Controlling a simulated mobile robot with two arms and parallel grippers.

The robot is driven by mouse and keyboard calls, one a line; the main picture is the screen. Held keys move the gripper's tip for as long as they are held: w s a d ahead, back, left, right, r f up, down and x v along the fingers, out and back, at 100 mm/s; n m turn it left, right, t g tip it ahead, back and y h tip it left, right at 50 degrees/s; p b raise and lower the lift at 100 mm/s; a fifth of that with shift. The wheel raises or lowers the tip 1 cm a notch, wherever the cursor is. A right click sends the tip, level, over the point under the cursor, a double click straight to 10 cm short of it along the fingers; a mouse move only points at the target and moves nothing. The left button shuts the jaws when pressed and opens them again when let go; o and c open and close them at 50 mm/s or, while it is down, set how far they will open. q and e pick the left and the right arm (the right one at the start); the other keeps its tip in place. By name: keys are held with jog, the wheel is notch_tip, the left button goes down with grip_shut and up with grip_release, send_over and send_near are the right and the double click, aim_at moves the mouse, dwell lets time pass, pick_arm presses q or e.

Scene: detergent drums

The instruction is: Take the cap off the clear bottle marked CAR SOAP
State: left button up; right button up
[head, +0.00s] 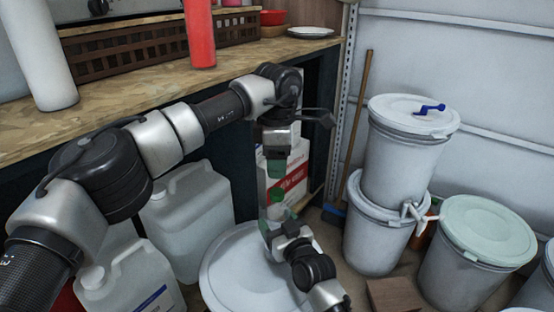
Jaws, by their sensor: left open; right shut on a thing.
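My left gripper (275,165) is open and points down, with greenish finger pads, in front of the white and red carton. My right gripper (275,212) comes up from the bottom, below the left one, and is shut on a small pale thing. This seems to be the clear bottle, but it is see-through and mostly hidden by the fingers. I cannot make out its CAR SOAP marking or its cap. Whether the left fingers are around the cap or only above it, I cannot tell.
A large white drum lid (225,275) lies below my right gripper. Stacked white drums (405,160) and a green-lidded drum (478,265) stand right. White jugs (190,220) stand left under the workbench (130,120), which bears a red bottle (200,35) and a white cylinder (40,60).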

aim_at(277, 191)
pick_arm(q)
jog(key=m, duration=2)
jog(key=shift+m, duration=0.4)
jog(key=shift+f, duration=4)
